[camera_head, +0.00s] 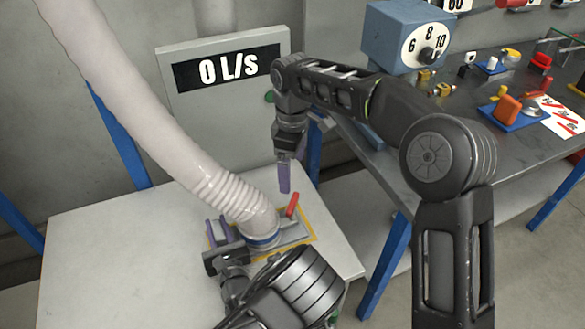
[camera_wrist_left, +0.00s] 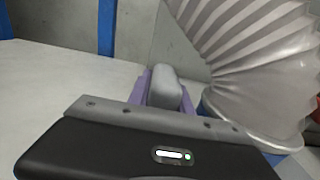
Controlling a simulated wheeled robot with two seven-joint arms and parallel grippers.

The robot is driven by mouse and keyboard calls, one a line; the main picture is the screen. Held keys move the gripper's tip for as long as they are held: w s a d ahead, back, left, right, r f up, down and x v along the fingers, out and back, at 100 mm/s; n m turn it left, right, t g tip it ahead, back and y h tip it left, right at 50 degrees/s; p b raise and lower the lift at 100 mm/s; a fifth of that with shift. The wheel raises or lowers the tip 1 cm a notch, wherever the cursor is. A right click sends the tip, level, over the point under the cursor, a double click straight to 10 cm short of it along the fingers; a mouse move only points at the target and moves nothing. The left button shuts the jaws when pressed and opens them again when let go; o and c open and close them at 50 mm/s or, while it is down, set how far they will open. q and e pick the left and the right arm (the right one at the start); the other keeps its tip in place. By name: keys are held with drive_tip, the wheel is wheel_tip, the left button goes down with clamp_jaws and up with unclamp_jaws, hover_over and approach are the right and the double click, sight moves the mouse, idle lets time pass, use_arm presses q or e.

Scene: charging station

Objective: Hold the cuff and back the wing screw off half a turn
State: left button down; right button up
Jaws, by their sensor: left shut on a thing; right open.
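The cuff (camera_head: 262,238), with a blue band, sits at the lower end of the ribbed hose on the table fixture. It also shows in the left wrist view (camera_wrist_left: 250,125). A red wing-like handle (camera_head: 292,205), apparently the wing screw, stands tilted just right of the cuff. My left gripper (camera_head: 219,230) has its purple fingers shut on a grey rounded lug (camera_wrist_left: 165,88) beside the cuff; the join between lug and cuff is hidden. My right gripper (camera_head: 285,176) points down, open and empty, above and slightly left of the red handle, apart from it. Its fingers overlap in view.
The pale hose (camera_head: 140,105) rises to the upper left. A display (camera_head: 228,68) behind reads 0 L/s. The grey workbench (camera_head: 480,100) at right carries a blue dial box (camera_head: 390,35) and several small parts. The white table (camera_head: 110,255) is clear at left.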

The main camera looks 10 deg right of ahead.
use_arm(q)
drive_tip(key=c, duration=1.1)
unclamp_jaws()
drive_tip(key=v, duration=0.7)
drive_tip(key=shift+s+d, duration=0.1)
drive_tip(key=shift+s, duration=0.15)
